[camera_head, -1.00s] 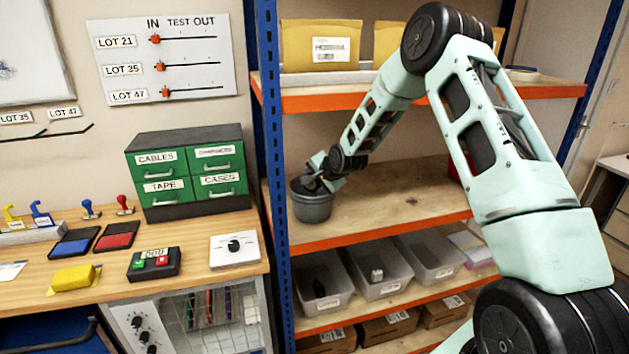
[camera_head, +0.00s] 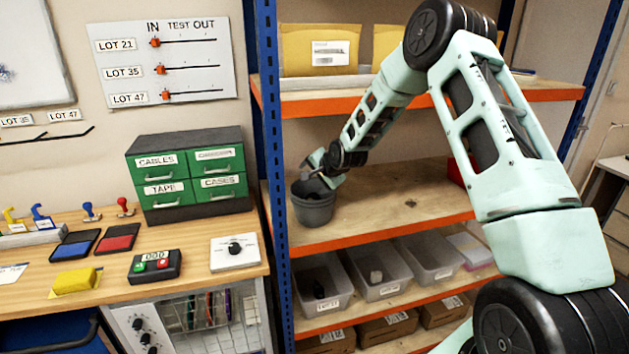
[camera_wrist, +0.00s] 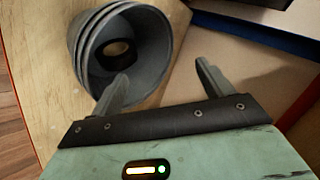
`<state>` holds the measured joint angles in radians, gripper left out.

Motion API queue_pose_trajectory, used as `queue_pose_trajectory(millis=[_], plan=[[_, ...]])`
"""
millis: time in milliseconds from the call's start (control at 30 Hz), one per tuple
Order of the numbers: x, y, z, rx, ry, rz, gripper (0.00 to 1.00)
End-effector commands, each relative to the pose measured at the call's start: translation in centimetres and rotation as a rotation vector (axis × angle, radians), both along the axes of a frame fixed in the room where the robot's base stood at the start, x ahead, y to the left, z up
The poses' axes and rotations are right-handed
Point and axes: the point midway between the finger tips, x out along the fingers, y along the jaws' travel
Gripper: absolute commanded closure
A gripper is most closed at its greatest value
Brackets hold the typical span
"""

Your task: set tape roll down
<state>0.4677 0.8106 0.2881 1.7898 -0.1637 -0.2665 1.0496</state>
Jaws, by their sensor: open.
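The tape roll (camera_wrist: 119,51) is a dark ring lying inside a grey pot (camera_wrist: 157,72), seen in the wrist view. The pot also shows in the head view (camera_head: 313,208), standing on the middle shelf (camera_head: 400,212) near the blue post. My gripper (camera_wrist: 164,84) is open and empty, its two fingers spread. In the wrist view the left finger overlaps the pot's near rim and the right finger is outside it. In the head view my gripper (camera_head: 318,172) is just above the pot, and the roll is hidden.
Blue shelf posts (camera_head: 272,130) stand close left of the pot. The upper shelf (camera_head: 350,94) with padded envelopes is above. Grey bins (camera_head: 323,286) fill the lower shelf.

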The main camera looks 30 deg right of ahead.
Motion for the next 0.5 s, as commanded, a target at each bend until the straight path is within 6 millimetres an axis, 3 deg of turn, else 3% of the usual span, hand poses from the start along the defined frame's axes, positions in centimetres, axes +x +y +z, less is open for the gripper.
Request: queue_pose_trajectory(millis=[33, 300, 500], plan=[[0.0, -0.1, 1.4, -0.001, -0.003, -0.001, 0.21], [0.0, 0.0, 4.9, 0.0, -0.002, 0.0, 0.21], [0.0, 0.0, 4.9, 0.0, -0.002, 0.001, 0.21]])
